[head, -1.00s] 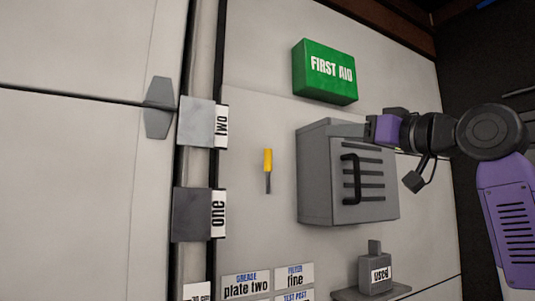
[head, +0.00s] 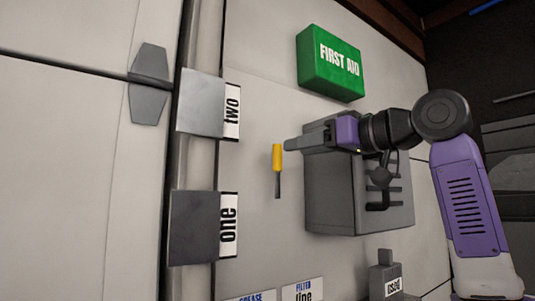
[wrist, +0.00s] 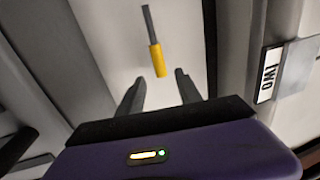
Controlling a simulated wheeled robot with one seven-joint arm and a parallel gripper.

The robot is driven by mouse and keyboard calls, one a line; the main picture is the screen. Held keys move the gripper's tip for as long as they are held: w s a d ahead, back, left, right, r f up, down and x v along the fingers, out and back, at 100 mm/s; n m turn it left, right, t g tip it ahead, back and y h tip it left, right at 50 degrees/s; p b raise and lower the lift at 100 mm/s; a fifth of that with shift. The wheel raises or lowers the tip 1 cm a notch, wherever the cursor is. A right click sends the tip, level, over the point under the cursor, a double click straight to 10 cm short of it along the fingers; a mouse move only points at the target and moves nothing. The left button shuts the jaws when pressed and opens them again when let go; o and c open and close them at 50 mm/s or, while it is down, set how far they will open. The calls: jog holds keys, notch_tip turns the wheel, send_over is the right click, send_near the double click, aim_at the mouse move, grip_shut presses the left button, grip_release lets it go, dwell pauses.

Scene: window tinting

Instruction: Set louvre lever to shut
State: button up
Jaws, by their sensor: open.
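The lever (head: 277,160) has a yellow grip and a thin grey stem. It is on the pale wall panel, with the grip up and the stem pointing down in the head view. My gripper (head: 290,145) is just right of the yellow grip in the head view. In the wrist view the lever (wrist: 156,58) lies ahead of my gripper (wrist: 158,85), with the yellow end between and beyond the two spread fingertips. The fingers are open and empty, and I see no contact with the lever.
A grey louvred box (head: 330,205) with a black handle stands right of the lever, partly behind my arm. A green first aid box (head: 330,65) is above. Grey blocks labelled two (head: 200,103) and one (head: 195,228) are left. A block labelled used (head: 384,278) is below.

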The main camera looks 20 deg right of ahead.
aim_at(281, 151)
jog(key=p+x, duration=0.3)
jog(key=x, duration=0.3)
jog(key=shift+w+a+r, duration=0.1)
jog(key=shift+w+a, duration=0.15)
jog(key=shift+w, duration=0.1)
jog(key=shift+w+a, duration=0.15)
jog(key=shift+w, duration=0.15)
jog(key=shift+c, duration=0.3)
grip_shut()
dwell(0.6)
